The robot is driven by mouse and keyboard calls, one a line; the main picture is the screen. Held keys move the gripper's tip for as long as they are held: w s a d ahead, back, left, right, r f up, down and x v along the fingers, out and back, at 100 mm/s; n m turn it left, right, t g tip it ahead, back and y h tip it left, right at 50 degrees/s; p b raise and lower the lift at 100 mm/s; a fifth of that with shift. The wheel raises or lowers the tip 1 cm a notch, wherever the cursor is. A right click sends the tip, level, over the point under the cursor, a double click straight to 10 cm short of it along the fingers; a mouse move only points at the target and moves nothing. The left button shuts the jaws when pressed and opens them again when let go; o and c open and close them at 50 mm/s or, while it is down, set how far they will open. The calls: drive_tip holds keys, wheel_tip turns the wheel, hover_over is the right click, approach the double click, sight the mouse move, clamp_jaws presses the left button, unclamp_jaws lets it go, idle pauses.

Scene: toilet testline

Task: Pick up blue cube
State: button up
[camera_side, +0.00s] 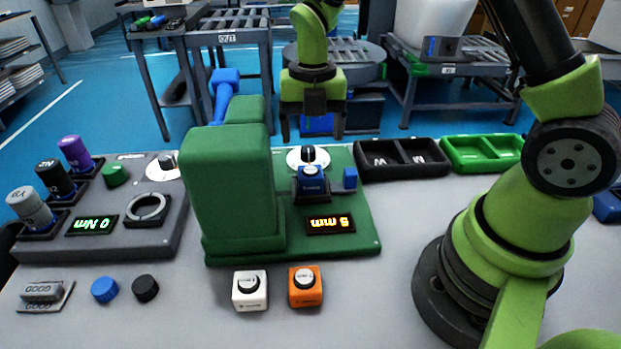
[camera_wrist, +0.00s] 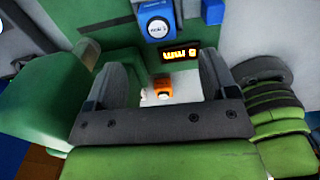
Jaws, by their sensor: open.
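The blue cube (camera_side: 312,187) has a pale round top and sits on the green test station, in front of the black dial. The blue cube also shows in the wrist view (camera_wrist: 154,30), at the top centre, beyond the fingertips. My gripper (camera_side: 313,132) is open with nothing between its fingers. It hangs pointing down above and behind the cube, apart from it. In the wrist view my gripper's two fingers (camera_wrist: 160,78) stand wide apart.
A tall green block (camera_side: 228,190) rises left of the cube. A small plain blue block (camera_side: 350,178) stands right of it. A white cube (camera_side: 249,290) and an orange cube (camera_side: 305,287) sit in front. Black trays (camera_side: 403,172) and green trays (camera_side: 482,167) lie right.

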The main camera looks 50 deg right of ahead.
sight(311, 170)
wheel_tip(311, 170, down, 10)
drive_tip(key=shift+w+r, duration=0.1)
drive_tip(key=shift+w, duration=0.05)
drive_tip(key=c, duration=1)
drive_tip(key=shift+c, duration=0.2)
